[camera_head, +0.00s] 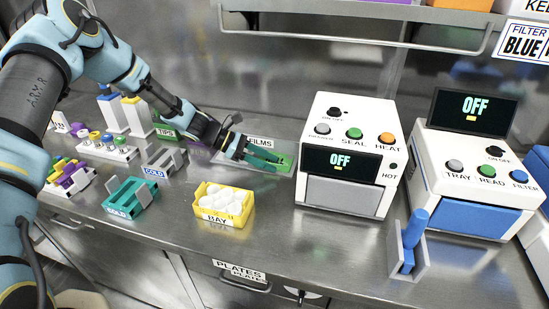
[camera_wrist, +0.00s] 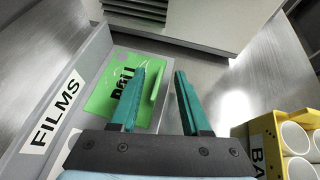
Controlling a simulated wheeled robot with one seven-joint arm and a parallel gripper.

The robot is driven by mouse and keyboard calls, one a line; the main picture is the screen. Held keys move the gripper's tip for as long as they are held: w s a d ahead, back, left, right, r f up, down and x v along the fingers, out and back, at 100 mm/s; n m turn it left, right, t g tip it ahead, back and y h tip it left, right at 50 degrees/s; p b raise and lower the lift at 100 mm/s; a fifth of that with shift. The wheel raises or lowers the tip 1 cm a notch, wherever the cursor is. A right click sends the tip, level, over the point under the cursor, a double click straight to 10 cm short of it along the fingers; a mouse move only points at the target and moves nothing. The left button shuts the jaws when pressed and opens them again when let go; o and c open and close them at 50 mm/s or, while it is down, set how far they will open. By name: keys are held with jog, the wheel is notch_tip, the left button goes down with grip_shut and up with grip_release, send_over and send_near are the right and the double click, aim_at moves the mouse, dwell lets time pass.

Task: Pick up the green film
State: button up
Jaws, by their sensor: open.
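The green film (camera_wrist: 118,84) lies flat in the grey tray labelled FILMS (camera_wrist: 92,58) in the wrist view, with dark lettering on it. In the head view the film (camera_head: 284,163) shows partly, behind and beside the fingers. My gripper (camera_wrist: 160,75) has its two teal fingers apart with nothing held between them. In the wrist view the left finger overlaps the film's right part and the right finger is over the bare bench to its right. In the head view my gripper (camera_head: 265,157) is over the FILMS tray. I cannot tell whether the fingers touch the film.
A white sealing device (camera_head: 347,150) reading OFF stands just right of the tray. A yellow BAY rack (camera_head: 222,215) with white tubes stands in front. A teal COLD block (camera_head: 130,197) is at left. A blue-handled tool (camera_head: 414,230) stands at right.

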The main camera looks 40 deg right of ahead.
jog(key=shift+s+d+f, duration=0.15)
jog(key=shift+f, duration=0.05)
jog(key=shift+c, duration=0.4)
grip_shut()
